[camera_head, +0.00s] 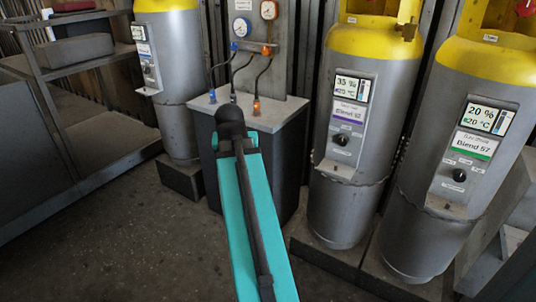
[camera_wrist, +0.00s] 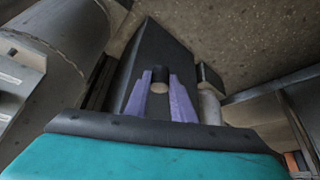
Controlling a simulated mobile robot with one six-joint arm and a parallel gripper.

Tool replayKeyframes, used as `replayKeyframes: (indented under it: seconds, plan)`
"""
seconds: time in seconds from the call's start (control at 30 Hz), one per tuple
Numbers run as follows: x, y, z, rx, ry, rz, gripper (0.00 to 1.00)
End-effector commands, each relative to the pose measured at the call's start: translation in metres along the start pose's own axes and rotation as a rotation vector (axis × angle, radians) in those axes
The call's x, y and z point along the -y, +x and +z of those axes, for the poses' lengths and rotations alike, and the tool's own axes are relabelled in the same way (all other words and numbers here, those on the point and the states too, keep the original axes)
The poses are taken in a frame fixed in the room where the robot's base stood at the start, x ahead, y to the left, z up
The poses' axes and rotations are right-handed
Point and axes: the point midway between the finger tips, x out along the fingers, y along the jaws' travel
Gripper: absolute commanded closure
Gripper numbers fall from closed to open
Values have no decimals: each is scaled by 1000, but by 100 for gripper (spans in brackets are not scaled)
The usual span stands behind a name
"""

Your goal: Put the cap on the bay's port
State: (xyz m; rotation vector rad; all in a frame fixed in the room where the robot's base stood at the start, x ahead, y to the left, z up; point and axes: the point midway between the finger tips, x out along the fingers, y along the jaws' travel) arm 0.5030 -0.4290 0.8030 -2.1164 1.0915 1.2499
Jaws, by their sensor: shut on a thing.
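My gripper shows in the wrist view (camera_wrist: 161,98), its two purple fingers shut on a small dark cylindrical piece with a tan round face (camera_wrist: 160,86), which I take to be the cap. In the head view my arm hides the fingers and this piece. My arm's end is over the front of a dark pedestal with a grey top (camera_head: 285,118). On that top stand a blue fitting (camera_head: 212,97) and an orange fitting (camera_head: 256,106), each with a hose. A middle hose (camera_head: 235,80) runs down behind my wrist. I cannot make out the bay's port.
Grey cylinders with yellow tops stand left (camera_head: 175,70) and right (camera_head: 345,130) of the pedestal, with another at far right (camera_head: 470,130). A gauge panel (camera_head: 262,45) rises behind. A shelf rack (camera_head: 85,130) stands left. Floor is clear at lower left.

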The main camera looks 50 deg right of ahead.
Motion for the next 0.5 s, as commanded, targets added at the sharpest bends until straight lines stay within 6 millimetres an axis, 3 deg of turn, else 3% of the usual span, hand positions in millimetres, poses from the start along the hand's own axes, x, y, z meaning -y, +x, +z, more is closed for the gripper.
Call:
replayKeyframes:
  seconds: [0.1, 0.5]
  plan:
    - [42, -6, 1, 1, -73, -41, 99]
    - [170, -19, 27, -3, -300, -171, 99]
